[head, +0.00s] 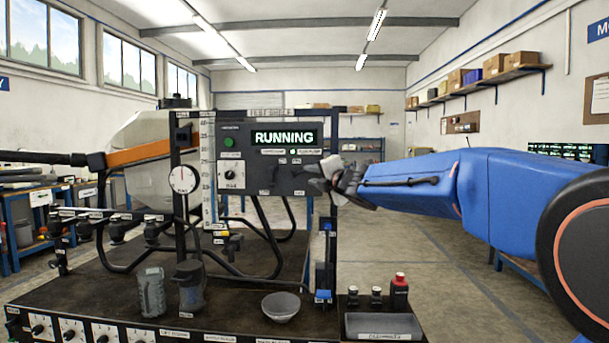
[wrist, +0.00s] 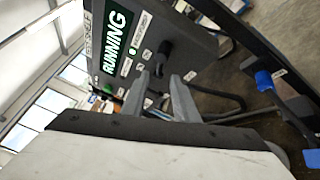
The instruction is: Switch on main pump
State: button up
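The dark control panel (head: 262,178) stands upright on the test bench, and its display (head: 284,137) reads RUNNING in green. The display also shows in the wrist view (wrist: 115,38). A small green light (wrist: 133,47) glows between two labels under it. Dark switch-like parts (wrist: 164,51) stick out of the panel face near those labels; which one is the main pump switch I cannot read. My gripper (head: 328,180) is at the panel's right side. In the wrist view its two grey fingers (wrist: 161,84) are apart with nothing held between them; contact with a switch cannot be told.
The panel also has a green button (head: 229,142) and a round dial (head: 229,177). A drone arm with an orange section (head: 138,154) is at left. Open floor lies right.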

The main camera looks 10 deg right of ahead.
aim_at(301, 172)
jog(key=shift+x, duration=3.05)
grip_shut()
